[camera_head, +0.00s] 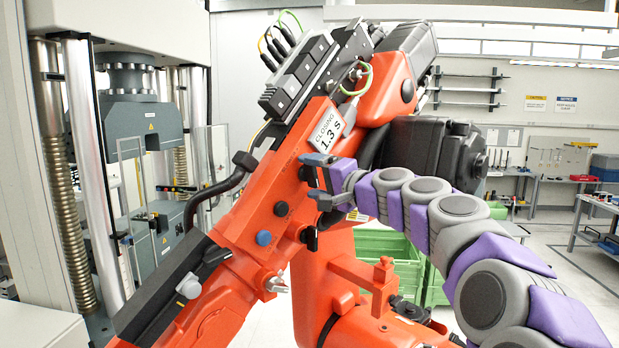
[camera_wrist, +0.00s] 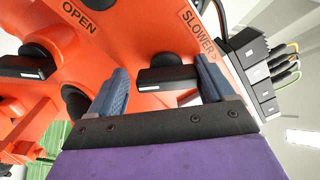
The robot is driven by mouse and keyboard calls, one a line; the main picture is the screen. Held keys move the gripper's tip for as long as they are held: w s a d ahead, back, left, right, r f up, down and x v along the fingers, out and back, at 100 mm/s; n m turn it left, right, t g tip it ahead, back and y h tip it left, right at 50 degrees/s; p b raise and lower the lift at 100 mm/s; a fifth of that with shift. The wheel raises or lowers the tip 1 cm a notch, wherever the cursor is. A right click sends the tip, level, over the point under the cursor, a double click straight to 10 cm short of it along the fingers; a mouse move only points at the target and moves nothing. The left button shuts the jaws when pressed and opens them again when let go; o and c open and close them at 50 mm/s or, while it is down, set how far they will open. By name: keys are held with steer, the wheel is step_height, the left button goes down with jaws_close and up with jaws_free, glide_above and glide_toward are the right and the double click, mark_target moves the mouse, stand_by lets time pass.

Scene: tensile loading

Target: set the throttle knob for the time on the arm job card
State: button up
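The job card (camera_head: 327,132) on the orange arm reads "CLOSING 1.3 s". My gripper (camera_head: 317,178) is at the arm's side below the card. In the wrist view, its two blue-grey fingers (camera_wrist: 162,68) are spread apart. A black bar-shaped knob (camera_wrist: 168,78) with a white mark shows between them, its right end close to the right finger; I cannot tell whether they touch. A "SLOWER" label (camera_wrist: 197,30) is above it. A second black knob (camera_wrist: 28,66) with a white mark is to the left, below an "OPEN" label (camera_wrist: 78,17).
A black valve block (camera_head: 300,75) with cables sits above the card. A blue round button (camera_head: 263,238) and a black one (camera_head: 281,209) are lower on the arm. The testing machine (camera_head: 130,110) stands left; green crates (camera_head: 385,250) are behind.

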steer(key=shift+o, duration=0.5)
steer(key=shift+d+r, duration=0.15)
steer(key=shift+d, duration=0.05)
steer(key=shift+s, duration=0.1)
steer(key=shift+s+d+r, duration=0.1)
steer(key=shift+s+d, duration=0.2)
steer(key=shift+s, duration=0.1)
steer(key=b+v, duration=0.3)
steer(key=v, duration=1.3)
steer(key=shift+d+f, duration=0.2)
steer(key=shift+f, duration=0.05)
steer(key=shift+w, duration=0.15)
